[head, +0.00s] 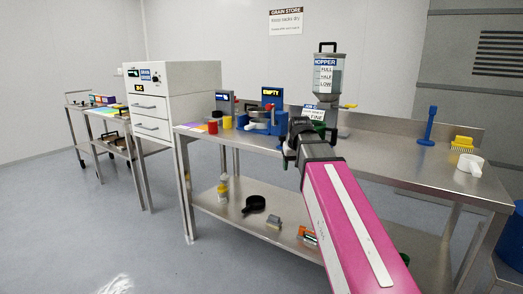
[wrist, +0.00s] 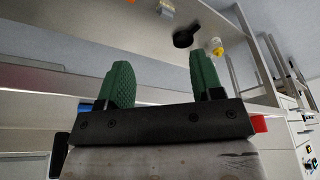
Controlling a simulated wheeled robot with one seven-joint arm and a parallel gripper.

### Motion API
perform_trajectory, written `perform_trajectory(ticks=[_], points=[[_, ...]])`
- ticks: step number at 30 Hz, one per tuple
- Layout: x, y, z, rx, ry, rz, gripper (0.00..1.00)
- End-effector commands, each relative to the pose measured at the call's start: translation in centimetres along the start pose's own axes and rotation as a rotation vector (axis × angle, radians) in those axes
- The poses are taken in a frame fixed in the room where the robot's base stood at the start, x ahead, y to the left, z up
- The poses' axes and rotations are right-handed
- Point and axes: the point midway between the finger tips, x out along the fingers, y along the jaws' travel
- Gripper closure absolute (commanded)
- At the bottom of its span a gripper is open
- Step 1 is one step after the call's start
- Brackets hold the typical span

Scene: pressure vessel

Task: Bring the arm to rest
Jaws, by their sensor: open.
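My magenta arm reaches forward from the lower right in the head view, toward the steel bench. My gripper (head: 318,128) is at its far end, in front of the bench near the hopper, and is mostly hidden behind the wrist there. In the wrist view my gripper (wrist: 164,85) shows two green fingers spread well apart. Nothing is between them. The bench's lower shelf (wrist: 110,28) lies beyond the fingers.
The steel bench (head: 390,171) carries a hopper (head: 329,75), a blue device (head: 270,117), a blue stand (head: 428,127), a yellow brush (head: 462,143) and a white scoop (head: 470,165). A black pan (head: 254,204) lies on the lower shelf. A white drawer cabinet (head: 189,79) stands left. Floor at left is clear.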

Motion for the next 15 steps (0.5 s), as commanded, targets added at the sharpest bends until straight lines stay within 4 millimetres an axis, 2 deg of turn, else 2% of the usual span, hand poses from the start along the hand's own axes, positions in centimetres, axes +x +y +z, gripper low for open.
perform_trajectory(ticks=[1, 3, 15], points=[[1.8, 0.3, 1.1, 0.007, -0.017, 0.001, 0.4], [3.9, 0.7, 2.1, 0.015, -0.033, 0.003, 0.4], [15.1, 2.6, 9.6, 0.066, -0.131, 0.015, 0.4]])
